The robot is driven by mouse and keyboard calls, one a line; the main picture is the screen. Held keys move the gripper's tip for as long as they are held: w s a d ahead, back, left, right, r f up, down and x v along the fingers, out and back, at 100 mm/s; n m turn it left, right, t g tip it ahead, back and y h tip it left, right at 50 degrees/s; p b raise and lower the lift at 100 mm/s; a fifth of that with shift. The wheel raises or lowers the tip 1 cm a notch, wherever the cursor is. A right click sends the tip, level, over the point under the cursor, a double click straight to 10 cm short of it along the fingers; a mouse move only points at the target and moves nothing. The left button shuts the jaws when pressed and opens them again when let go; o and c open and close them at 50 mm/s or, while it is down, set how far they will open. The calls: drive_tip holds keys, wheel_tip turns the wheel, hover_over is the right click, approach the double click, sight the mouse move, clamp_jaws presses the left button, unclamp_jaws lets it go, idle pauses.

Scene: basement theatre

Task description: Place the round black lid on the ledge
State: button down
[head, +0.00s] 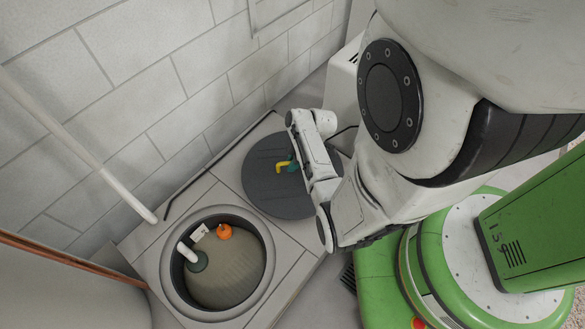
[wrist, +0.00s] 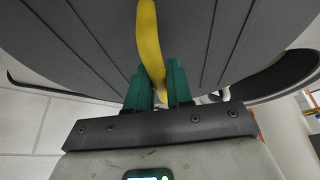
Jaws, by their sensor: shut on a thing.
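The round black lid (head: 262,186) lies over the grey ledge beside the round pit in the head view, partly hidden behind my arm. Whether it touches the ledge or hangs just above it, I cannot tell. It has a yellow handle, seen in the wrist view (wrist: 150,40), and its ribbed dark face (wrist: 75,40) fills much of that view. My gripper (wrist: 160,88) has green fingers shut on the yellow handle. The ledge (head: 215,180) is pale and flat around the pit.
The open round pit (head: 225,275) holds an orange float (head: 224,231) and a white pipe (head: 187,251). A copper pipe (head: 70,259) runs at the left.

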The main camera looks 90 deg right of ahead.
drive_tip(key=shift+f+b, duration=0.5)
drive_tip(key=shift+f, duration=0.95)
drive_tip(key=shift+f, duration=0.15)
drive_tip(key=c, duration=1)
unclamp_jaws()
